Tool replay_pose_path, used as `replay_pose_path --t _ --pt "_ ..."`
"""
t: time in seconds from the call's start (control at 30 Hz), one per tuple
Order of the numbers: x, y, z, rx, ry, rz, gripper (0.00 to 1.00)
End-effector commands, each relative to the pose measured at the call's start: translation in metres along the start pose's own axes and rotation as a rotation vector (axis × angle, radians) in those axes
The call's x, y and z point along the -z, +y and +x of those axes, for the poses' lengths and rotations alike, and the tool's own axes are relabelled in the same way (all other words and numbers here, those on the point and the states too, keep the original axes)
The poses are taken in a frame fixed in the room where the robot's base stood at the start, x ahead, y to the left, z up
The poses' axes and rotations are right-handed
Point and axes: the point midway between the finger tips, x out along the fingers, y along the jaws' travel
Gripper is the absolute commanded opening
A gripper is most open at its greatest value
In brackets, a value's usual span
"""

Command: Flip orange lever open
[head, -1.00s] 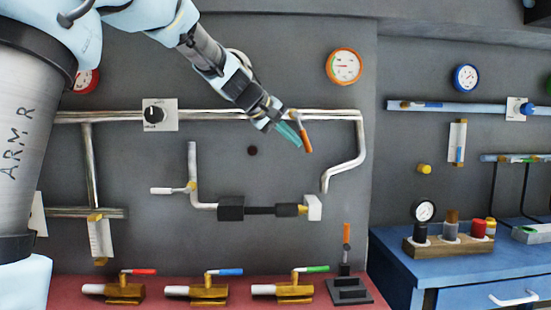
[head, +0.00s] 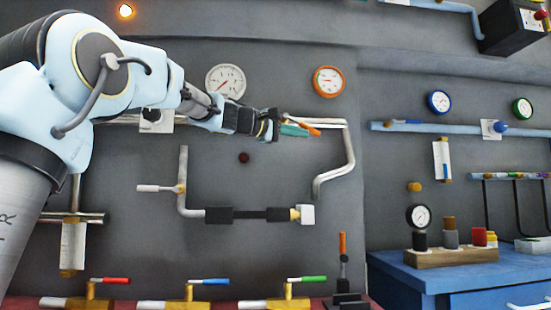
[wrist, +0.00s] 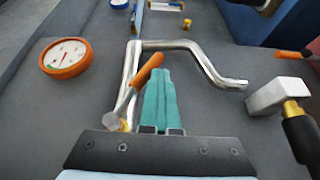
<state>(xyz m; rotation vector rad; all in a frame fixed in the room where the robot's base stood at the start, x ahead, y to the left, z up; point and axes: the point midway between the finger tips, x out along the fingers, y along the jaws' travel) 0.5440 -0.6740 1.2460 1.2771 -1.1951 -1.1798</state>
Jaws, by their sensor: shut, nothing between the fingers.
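The orange lever (head: 305,127) sits on the silver pipe (head: 336,123) on the grey wall in the head view. It points right and slightly down, close to the line of the pipe. In the wrist view, the orange lever (wrist: 149,69) slants up and right from its pale stem, just left of the fingertips. My gripper (head: 304,131) has its teal fingers shut together and empty, just below the lever; its fingers also show in the wrist view (wrist: 164,74). I cannot tell whether they touch the lever.
An orange-rimmed gauge (head: 329,81) is on the wall above. The pipe bends down (head: 345,165) at the right. Red, blue and green-handled valves (head: 285,302) and an upright orange-handled device (head: 343,270) stand below. A blue bench (head: 400,285) is at the lower right.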

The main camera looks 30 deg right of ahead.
Motion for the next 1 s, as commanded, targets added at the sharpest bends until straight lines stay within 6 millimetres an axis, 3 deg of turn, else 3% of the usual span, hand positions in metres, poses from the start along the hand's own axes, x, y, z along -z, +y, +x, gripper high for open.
replay_pose_path --t 0.03,0.6,1.0 --pt "-0.002 -0.01 0.002 -0.033 0.0 -0.013 0.0" --pt "-0.008 0.016 0.016 -0.361 0.01 -0.186 0.0" --pt "-0.009 0.026 0.019 -0.353 0.01 -0.181 0.0"
